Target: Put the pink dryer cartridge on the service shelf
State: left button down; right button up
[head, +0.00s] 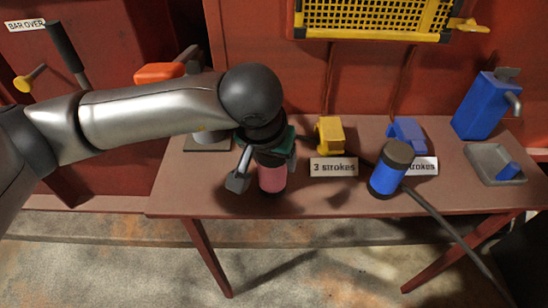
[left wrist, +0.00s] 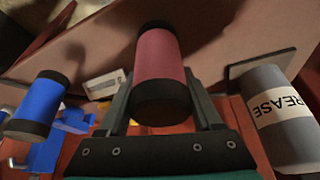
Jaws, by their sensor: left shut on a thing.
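The pink dryer cartridge (head: 272,178), a pink cylinder with dark end caps, is upright over the front left of the red-brown shelf (head: 330,203). My left gripper (head: 262,172) comes down from above and is shut on it. In the left wrist view the cartridge (left wrist: 160,58) sits between the two fingers of the gripper (left wrist: 160,105). I cannot tell whether its base touches the shelf. My right gripper is in neither view.
A blue cylinder with dark caps (head: 389,170) stands to the right, beside a long dark rod (head: 440,218). A "3 strokes" sign (head: 334,167), yellow block (head: 330,133), blue pump (head: 486,105) and grey tray (head: 482,157) are on the shelf. A grey grease can (left wrist: 275,112) is near the gripper.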

pick_arm(q)
jog(key=shift+f, duration=0.1)
jog(key=shift+c, duration=2.3)
grip_release()
jog(key=o, duration=0.4)
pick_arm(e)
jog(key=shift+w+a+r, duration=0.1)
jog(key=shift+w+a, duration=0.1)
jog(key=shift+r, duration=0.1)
pick_arm(q)
jog(key=p+v, duration=0.2)
jog(key=v, duration=1)
jog(key=shift+p, duration=0.35)
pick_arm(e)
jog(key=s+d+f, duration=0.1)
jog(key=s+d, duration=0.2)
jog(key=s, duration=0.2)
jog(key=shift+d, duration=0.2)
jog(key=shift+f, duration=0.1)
